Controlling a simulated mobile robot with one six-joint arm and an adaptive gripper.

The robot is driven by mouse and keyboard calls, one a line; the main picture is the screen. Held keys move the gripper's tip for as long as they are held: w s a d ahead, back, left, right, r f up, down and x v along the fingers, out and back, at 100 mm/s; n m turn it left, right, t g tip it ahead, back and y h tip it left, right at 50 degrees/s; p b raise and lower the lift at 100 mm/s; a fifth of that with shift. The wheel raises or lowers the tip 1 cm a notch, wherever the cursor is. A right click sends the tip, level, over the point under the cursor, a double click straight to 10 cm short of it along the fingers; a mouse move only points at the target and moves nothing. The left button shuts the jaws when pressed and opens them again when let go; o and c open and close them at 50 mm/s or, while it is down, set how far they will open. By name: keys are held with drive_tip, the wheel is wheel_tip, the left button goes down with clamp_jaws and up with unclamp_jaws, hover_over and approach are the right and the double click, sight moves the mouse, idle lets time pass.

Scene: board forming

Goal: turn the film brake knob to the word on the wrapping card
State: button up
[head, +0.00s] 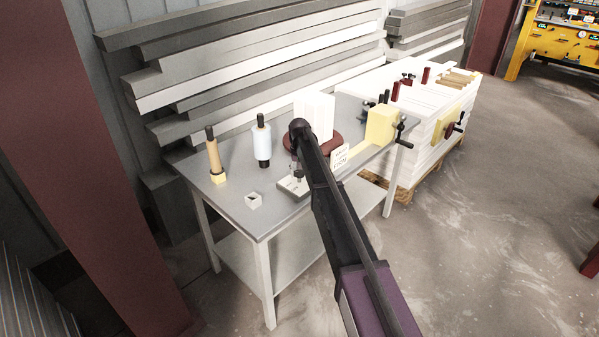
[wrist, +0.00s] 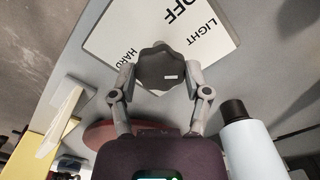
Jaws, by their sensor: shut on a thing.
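The film brake knob (wrist: 160,66) is dark and lobed, with a small pale mark on its face. It sits on a white dial plate (wrist: 215,40) reading OFF, LIGHT and HARD in the wrist view; any other words are hidden. My gripper (wrist: 160,78) is shut on the knob, one finger on each side. In the head view the dial plate (head: 287,189) lies on the table below my gripper (head: 297,165). The wrapping card (head: 340,158) stands upright right of the plate; its lettering is too small to read surely. I cannot tell which word the knob points to.
A pale blue film roll (head: 261,144) and a tan roll (head: 214,160) stand on the grey table (head: 232,205). A maroon turntable (head: 288,144) bears a white block behind my arm. A yellow clamp block (head: 381,127) is at the right.

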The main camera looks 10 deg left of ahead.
drive_tip(key=m, duration=0.7)
drive_tip(key=shift+s, duration=0.15)
drive_tip(key=m, duration=0.7)
idle(0.4)
drive_tip(key=o, duration=1.1)
drive_tip(key=shift+o, duration=0.2)
drive_tip(key=shift+n, duration=0.5)
